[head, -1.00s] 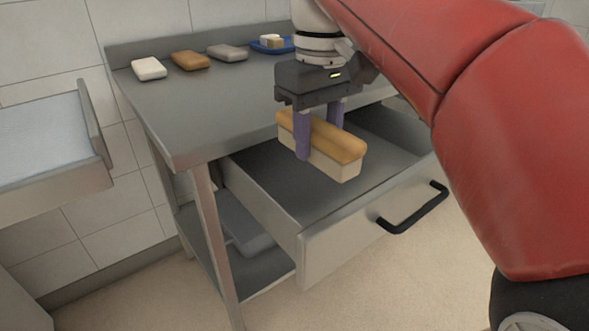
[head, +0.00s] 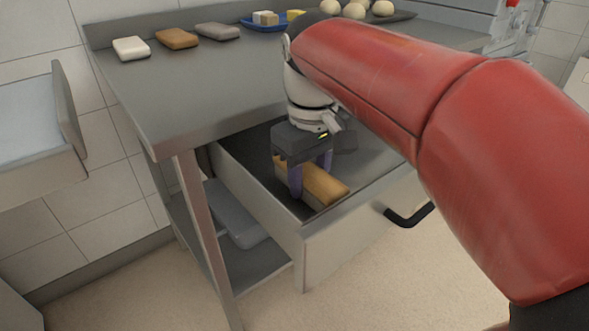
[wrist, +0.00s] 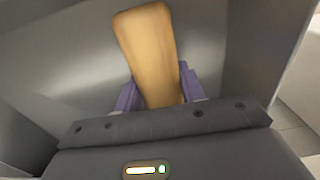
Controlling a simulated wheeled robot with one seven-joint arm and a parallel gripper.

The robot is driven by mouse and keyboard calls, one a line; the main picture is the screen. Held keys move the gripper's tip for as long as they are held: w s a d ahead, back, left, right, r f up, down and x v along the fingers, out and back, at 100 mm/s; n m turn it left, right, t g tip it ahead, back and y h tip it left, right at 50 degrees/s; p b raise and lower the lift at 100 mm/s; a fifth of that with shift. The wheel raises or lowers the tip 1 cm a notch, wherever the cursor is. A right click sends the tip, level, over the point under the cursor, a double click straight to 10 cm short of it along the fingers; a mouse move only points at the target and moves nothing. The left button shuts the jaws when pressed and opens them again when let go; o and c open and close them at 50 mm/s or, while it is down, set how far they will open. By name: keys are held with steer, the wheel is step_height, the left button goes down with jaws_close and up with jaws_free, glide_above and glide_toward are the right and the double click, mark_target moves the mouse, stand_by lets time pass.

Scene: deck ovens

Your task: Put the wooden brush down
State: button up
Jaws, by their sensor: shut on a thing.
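The wooden brush (head: 328,188) has a tan wooden back and a pale lower part. It is inside the open drawer (head: 345,236), low and near the drawer floor; I cannot tell whether it touches the floor. My gripper (head: 310,178) points down into the drawer, and its purple fingers are shut on the brush, one on each side. In the wrist view the brush's wooden back (wrist: 148,50) stretches away from between the fingers (wrist: 158,92). The brush's underside is hidden there.
The drawer hangs under a steel table (head: 190,90). On the table lie a white block (head: 131,48), a brown block (head: 177,38), a grey block (head: 217,31) and a blue tray (head: 258,27). Pale round balls sit at the back. The drawer's black handle (head: 408,217) faces right.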

steer(key=w+a, duration=0.2)
steer(key=w, duration=0.1)
steer(key=shift+w+a+f, duration=0.1)
steer(key=shift+f, duration=0.5)
steer(key=shift+f, duration=0.1)
steer(key=o, duration=1.1)
step_height(320, 180, up, 12)
steer(key=shift+r+p, duration=0.1)
steer(key=shift+p, duration=1.15)
